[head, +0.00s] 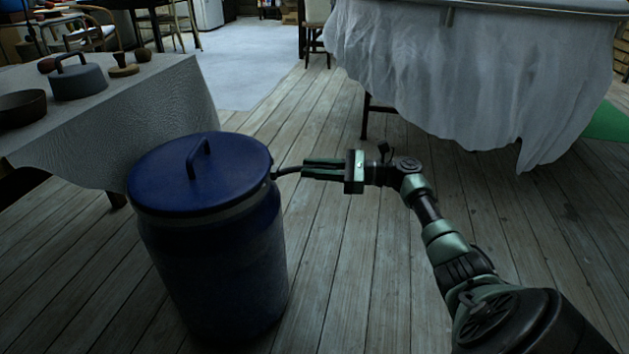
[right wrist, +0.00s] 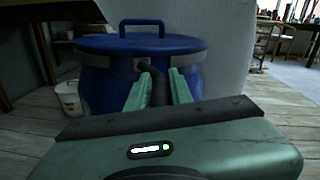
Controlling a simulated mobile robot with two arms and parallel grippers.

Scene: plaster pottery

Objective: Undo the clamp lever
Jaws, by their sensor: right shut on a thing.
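A blue drum (head: 215,265) with a blue lid (head: 190,180) and a raised handle stands on the wooden floor. A pale clamp band circles it just under the lid. The dark clamp lever (head: 285,172) sticks out from the band toward the right. My right gripper (head: 305,170) is shut on the lever at the drum's right side. In the right wrist view the dark lever (right wrist: 157,85) lies between the two green fingers of my right gripper (right wrist: 157,88), in front of the blue drum (right wrist: 100,88). My left gripper is in neither view.
A cloth-covered table (head: 150,95) with pottery tools stands close behind the drum at the left. Another table with a draped white cloth (head: 470,70) is at the back right. The plank floor around the drum's right is clear. A white bucket (right wrist: 69,98) shows in the right wrist view.

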